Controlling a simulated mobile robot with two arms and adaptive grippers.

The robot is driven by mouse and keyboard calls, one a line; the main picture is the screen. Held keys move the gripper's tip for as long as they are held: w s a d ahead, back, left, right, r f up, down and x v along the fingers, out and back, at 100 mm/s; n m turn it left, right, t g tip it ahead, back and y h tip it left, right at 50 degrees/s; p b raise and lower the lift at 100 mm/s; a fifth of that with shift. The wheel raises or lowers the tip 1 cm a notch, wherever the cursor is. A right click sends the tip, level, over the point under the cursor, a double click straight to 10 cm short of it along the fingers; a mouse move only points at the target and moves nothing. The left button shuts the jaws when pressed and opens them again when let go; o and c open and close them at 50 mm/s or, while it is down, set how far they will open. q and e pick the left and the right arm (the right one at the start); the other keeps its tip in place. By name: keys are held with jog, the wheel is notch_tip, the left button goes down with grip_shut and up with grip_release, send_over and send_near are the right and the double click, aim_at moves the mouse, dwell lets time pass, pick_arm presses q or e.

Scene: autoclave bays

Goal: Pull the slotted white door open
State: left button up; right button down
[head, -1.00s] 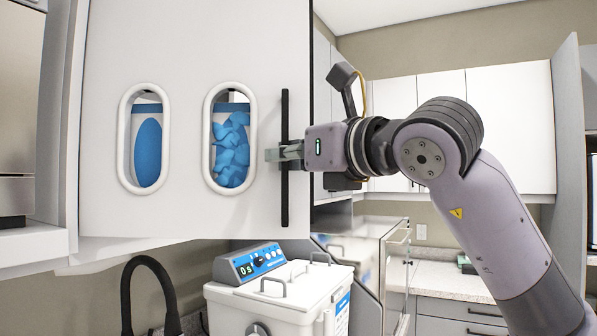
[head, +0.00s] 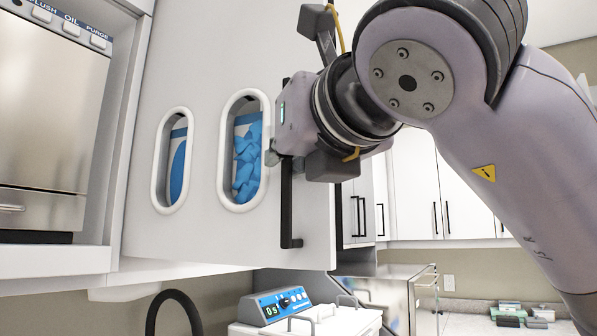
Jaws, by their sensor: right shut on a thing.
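The slotted white door (head: 215,65) fills the middle of the head view. It has two oval, white-rimmed openings, with blue items showing through them. It stands swung out at an angle from the cabinet front, its right edge toward me. A black vertical bar handle (head: 287,215) is near its right edge. My right gripper (head: 275,153) is shut on the handle at about its upper middle. The wrist hides part of the handle, and the fingers are mostly hidden. My left gripper is not in view.
A steel appliance (head: 50,110) stands in the bay at left. Below the door are a white machine with a blue panel (head: 280,304) and a black curved tap (head: 175,305). White cabinets (head: 440,190) and a counter with small boxes (head: 520,312) are at the back right.

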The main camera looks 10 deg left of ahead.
jog(key=shift+s+a+r, duration=0.1)
jog(key=shift+s+a, duration=0.05)
jog(key=shift+s, duration=0.2)
jog(key=c, duration=1.9)
grip_release()
jog(key=shift+c, duration=0.2)
jog(key=shift+s, duration=0.1)
jog(key=v, duration=1.2)
jog(key=shift+a, duration=0.2)
